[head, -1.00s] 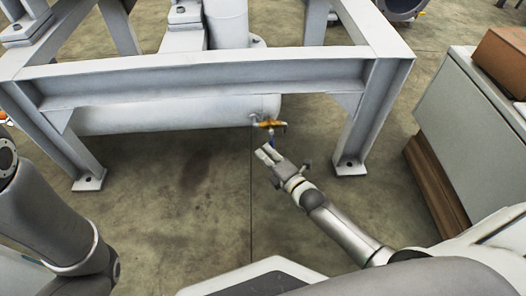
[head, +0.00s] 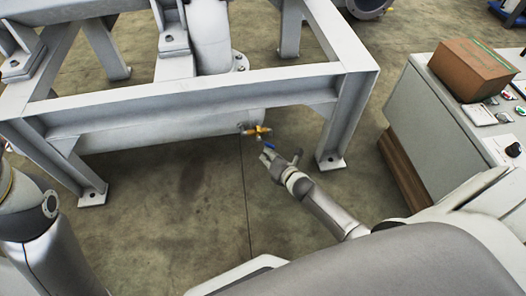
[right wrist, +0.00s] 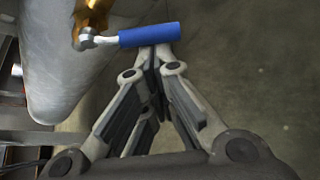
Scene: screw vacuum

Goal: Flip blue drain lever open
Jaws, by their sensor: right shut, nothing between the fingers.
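The blue drain lever (right wrist: 150,34) shows in the right wrist view, lying sideways and pointing right from its metal stem on the brass valve (right wrist: 92,14). In the head view the brass valve (head: 257,131) sits at the right end of the grey cylinder, with the small blue lever (head: 270,147) just below it. My right gripper (right wrist: 155,50) is shut and empty. Its fingertips are at the underside of the blue handle in the wrist view; whether they touch cannot be told. In the head view my right gripper (head: 266,157) is just below the lever. My left gripper is out of view.
A grey steel frame (head: 200,103) spans above the cylinder (head: 170,132), with a leg (head: 342,125) to the right of my right gripper. A control cabinet (head: 420,110) with a cardboard box (head: 472,69) stands at the right. The floor below the valve is clear.

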